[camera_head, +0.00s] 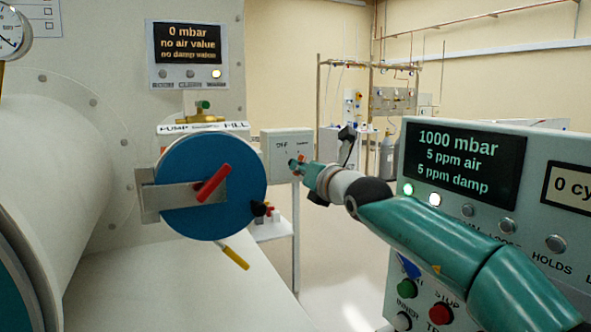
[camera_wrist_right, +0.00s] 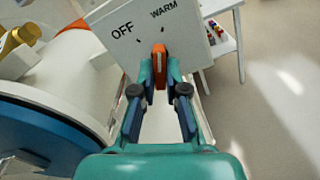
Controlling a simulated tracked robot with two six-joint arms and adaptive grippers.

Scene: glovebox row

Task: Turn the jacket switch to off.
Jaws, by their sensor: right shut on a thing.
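The jacket switch is a pale box (camera_head: 280,144) beyond the blue round door in the head view. In the right wrist view its white face (camera_wrist_right: 186,28) carries the words OFF on the left and WARM on the right. Its orange knob (camera_wrist_right: 159,52) stands below and between the two words. Which mark the knob points at is hard to tell. My right gripper (camera_head: 299,164) reaches in from the right and is at the box. In the right wrist view its fingers (camera_wrist_right: 159,72) are shut on the knob. My left gripper is not in view.
The blue round door (camera_head: 205,215) with a red handle (camera_head: 213,183) is left of the switch. A control panel (camera_head: 490,215) reading 1000 mbar stands at the right, behind my right arm. A display (camera_head: 188,50) reading 0 mbar is above the door. A white shelf (camera_head: 272,232) stands below the switch.

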